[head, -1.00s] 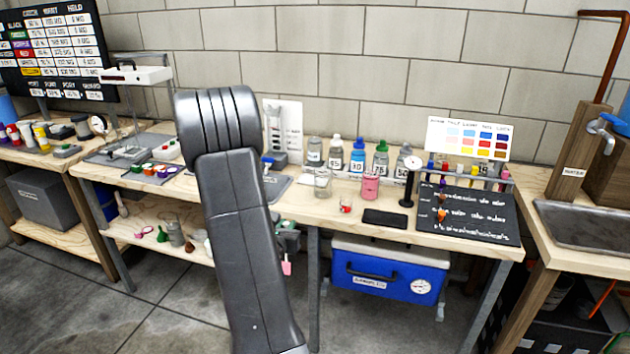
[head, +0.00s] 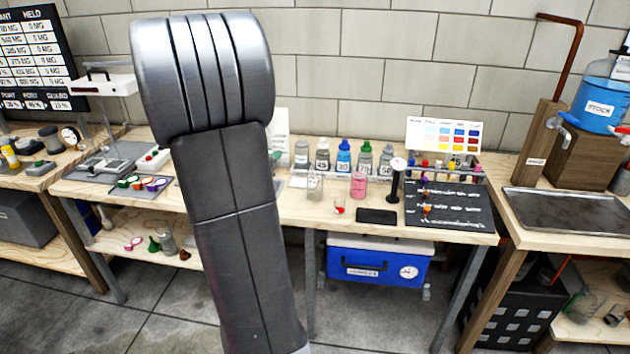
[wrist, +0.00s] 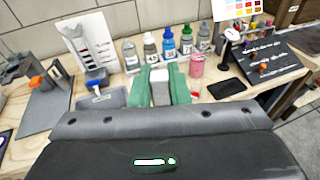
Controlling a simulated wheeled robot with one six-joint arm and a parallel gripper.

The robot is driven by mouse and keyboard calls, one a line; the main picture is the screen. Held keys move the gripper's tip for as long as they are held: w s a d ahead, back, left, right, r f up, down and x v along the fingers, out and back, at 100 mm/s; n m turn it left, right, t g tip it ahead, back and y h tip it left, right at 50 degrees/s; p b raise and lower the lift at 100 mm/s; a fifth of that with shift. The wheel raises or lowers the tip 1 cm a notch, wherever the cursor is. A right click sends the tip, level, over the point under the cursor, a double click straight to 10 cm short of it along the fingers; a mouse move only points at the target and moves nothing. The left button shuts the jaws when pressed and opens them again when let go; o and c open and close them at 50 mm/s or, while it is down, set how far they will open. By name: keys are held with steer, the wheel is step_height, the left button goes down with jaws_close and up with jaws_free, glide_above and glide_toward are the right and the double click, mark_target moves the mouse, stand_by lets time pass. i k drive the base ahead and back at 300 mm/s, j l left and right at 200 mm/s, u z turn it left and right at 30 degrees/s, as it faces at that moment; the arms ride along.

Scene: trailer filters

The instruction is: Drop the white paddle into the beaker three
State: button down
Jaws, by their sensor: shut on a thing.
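My gripper (wrist: 162,88) shows in the wrist view with two green fingers, shut on a pale, whitish thing (wrist: 160,94) that looks like the white paddle. Its shape is mostly hidden between the fingers. In the head view my own arm hides the gripper. A clear glass beaker (head: 315,187) stands on the bench in front of the bottles. A small clear cup with red in it (head: 340,208) stands nearer the bench edge; it also shows in the wrist view (wrist: 195,93). No number is readable on either, so I cannot tell which is beaker three.
A pink container (head: 358,185), several capped bottles (head: 343,158) and a black stand (head: 396,182) are on the bench. A dark flat pad (head: 377,216) and a black board (head: 448,205) lie at right. A blue cooler (head: 375,263) is below.

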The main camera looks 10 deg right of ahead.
mark_target(319, 195)
steer(key=i+l, duration=0.8)
